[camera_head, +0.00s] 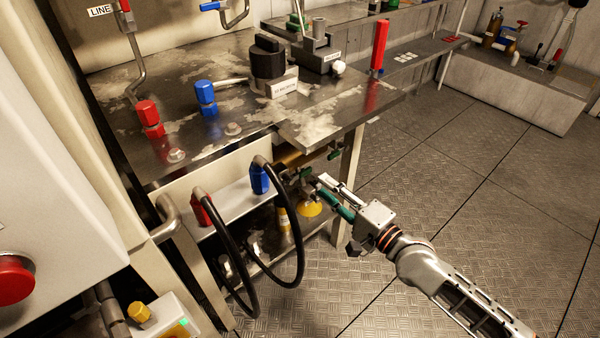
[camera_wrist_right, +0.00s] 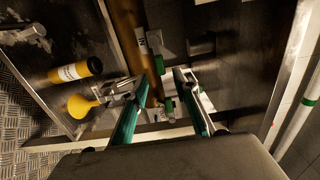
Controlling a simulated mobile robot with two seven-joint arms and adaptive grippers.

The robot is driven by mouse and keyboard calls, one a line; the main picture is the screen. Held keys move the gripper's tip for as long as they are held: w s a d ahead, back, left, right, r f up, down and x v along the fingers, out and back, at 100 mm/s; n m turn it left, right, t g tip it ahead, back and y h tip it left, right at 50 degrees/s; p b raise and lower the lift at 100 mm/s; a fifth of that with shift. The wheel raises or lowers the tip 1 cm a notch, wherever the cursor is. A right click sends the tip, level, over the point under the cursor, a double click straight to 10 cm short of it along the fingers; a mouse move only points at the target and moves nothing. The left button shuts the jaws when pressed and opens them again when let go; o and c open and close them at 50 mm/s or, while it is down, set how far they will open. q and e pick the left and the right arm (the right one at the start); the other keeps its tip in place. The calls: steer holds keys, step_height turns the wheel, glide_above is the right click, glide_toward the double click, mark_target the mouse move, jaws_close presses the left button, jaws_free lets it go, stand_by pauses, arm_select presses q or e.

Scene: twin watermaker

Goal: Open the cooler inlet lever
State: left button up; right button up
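A brass-coloured cylinder (camera_wrist_right: 128,45), apparently the cooler, lies under the bench, with a white label reading "IN" beside it in the right wrist view. It also shows under the bench edge in the head view (camera_head: 289,157). A small green-ended lever (camera_wrist_right: 168,106) sits beyond and between my right fingers; I cannot tell for certain that it is the inlet lever. A green handle (camera_head: 335,153) also shows under the bench corner. My right gripper (camera_wrist_right: 160,80) is open, its green-padded fingers apart with nothing clearly held. It reaches under the bench edge in the head view (camera_head: 322,184). My left gripper is out of view.
The metal bench (camera_head: 330,118) overhangs the fittings. Black hoses (camera_head: 300,240) loop left of my right gripper. The floor (camera_head: 460,200) to the right is clear.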

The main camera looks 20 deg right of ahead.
mark_target(307, 173)
steer(key=b+x, duration=0.1)
steer(key=x, duration=0.4)
steer(key=shift+f, duration=0.1)
steer(key=shift+x, duration=0.85)
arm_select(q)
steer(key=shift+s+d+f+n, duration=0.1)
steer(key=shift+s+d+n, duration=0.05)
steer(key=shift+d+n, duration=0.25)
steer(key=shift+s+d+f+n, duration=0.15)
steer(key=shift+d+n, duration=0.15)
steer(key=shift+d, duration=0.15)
arm_select(e)
jaws_close()
